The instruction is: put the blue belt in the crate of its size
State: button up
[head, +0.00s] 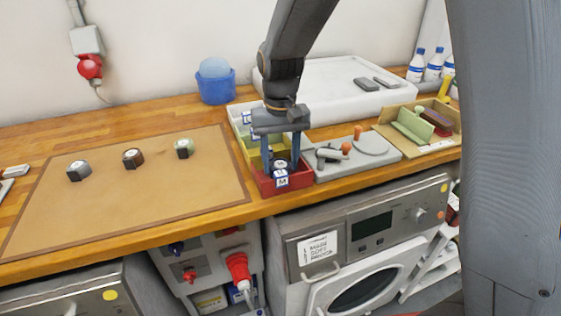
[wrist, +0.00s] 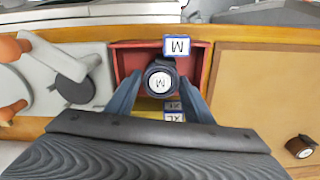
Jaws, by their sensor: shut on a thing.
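A dark blue rolled belt (wrist: 151,68) with a round white tag reading M is between the fingers of my gripper (wrist: 160,88). My gripper also shows in the head view (head: 282,158), pointing down, shut on the belt (head: 280,164). The belt is at the red crate (head: 302,180), which has a label reading M on its front. In the wrist view the red crate (wrist: 128,60) surrounds the belt. I cannot tell whether the belt touches the crate floor. Behind it are a yellow crate (head: 254,160) and a whitish crate (head: 236,117); an XL label shows in the wrist view.
A grey belt (head: 79,171), a brown belt (head: 133,158) and a green belt (head: 183,149) lie on the brown mat (head: 140,200) at left. A grey board with orange-knobbed parts (head: 372,150) is right of the crates. A blue tub (head: 215,88) stands behind.

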aim_at(280, 163)
jog(key=shift+f, duration=0.35)
jog(key=shift+f, duration=0.15)
jog(key=o, duration=1.1)
notch_tip(280, 163, up, 12)
jog(key=shift+r+b, duration=0.2)
jog(key=shift+b, duration=0.9)
